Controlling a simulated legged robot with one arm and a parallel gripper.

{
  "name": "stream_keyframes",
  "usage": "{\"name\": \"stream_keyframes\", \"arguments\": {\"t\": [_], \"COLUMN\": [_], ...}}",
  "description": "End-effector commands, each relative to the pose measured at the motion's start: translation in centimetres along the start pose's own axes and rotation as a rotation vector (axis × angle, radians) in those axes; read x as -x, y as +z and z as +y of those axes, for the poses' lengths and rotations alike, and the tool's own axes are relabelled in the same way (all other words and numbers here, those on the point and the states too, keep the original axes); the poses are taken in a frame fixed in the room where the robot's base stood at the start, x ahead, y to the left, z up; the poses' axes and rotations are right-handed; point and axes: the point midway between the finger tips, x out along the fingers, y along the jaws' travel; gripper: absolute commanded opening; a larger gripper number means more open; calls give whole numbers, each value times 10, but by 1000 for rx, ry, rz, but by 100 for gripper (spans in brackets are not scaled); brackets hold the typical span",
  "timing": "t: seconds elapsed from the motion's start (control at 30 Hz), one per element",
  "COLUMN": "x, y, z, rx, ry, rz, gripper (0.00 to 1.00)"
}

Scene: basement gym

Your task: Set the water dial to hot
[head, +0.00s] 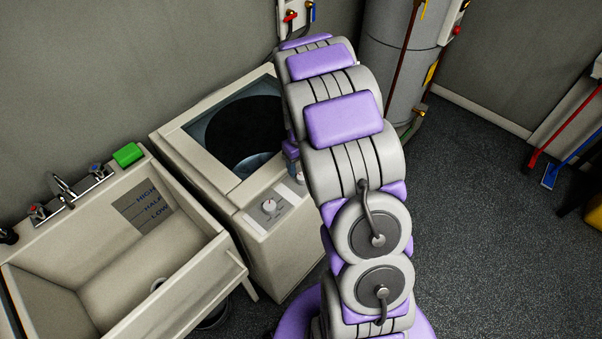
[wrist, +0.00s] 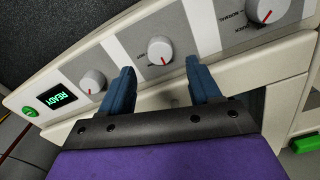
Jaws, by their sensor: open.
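The washer's control panel (wrist: 205,30) carries three white dials with red pointer marks in the wrist view. The middle dial (wrist: 160,50) sits between and just beyond the fingertips of my gripper (wrist: 160,66). The fingers are dark blue, spread apart and empty, one on each side of this dial; I cannot tell whether they touch the panel. In the head view, my arm hides most of the gripper and part of the panel on the washer (head: 255,232).
A smaller dial (wrist: 92,80) sits beside a green READY display (wrist: 65,95) and a green button (wrist: 29,112). A larger dial (wrist: 268,10) is at right. A utility sink (head: 95,265) stands left of the washer. Bare floor (head: 480,220) lies to the right.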

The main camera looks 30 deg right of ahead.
Motion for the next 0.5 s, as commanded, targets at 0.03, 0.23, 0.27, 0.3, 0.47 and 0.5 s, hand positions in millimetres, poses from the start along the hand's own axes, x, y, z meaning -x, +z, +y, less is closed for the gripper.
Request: {"name": "stream_keyframes", "arguments": {"t": [0.03, 0.23, 0.27, 0.3, 0.47, 0.5], "x": [-12, -36, -38, -40, -44, -44], "y": [2, 1, 1, 1, 1, 1], "z": [-1, 0, 0, 0, 0, 0], "rx": [0, -1, -1, -1, -1, -1], "ry": [-3, -1, -1, -1, -1, -1], "rz": [-7, -3, -2, -2, -2, -2], "gripper": [63, 63, 63, 63, 63, 63]}}
